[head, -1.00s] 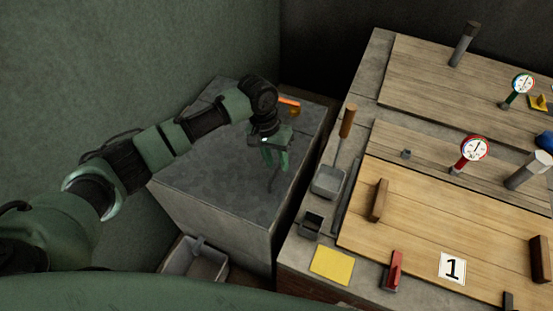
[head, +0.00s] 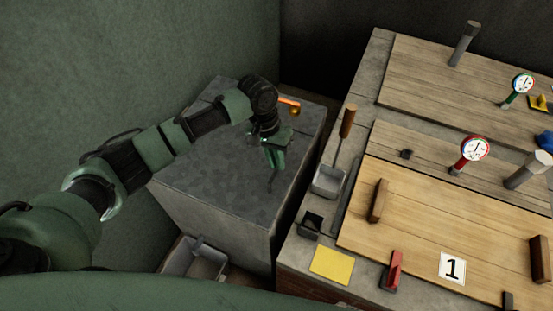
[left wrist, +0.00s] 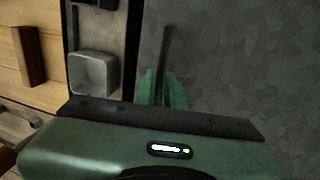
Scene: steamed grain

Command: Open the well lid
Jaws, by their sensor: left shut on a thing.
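The well is a grey stone block (head: 240,235) left of the wooden-topped counter. Its flat grey top, the lid (head: 215,180), lies level, and I see no gap under it. A thin dark handle (head: 270,185) stands on the lid; it also shows as a dark bar in the left wrist view (left wrist: 167,48). My left gripper (head: 275,161) points down over the lid with its green fingers shut on this handle. The fingers (left wrist: 162,88) also show in the left wrist view and hide part of the handle. My right gripper is not in view.
An orange and gold item (head: 291,105) lies behind my left wrist. A narrow dark gap separates the block from the counter, where a grey scoop (head: 328,181) and a wooden board marked 1 (head: 425,215) lie. A grey bin (head: 194,260) stands before the block. A wall is close left.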

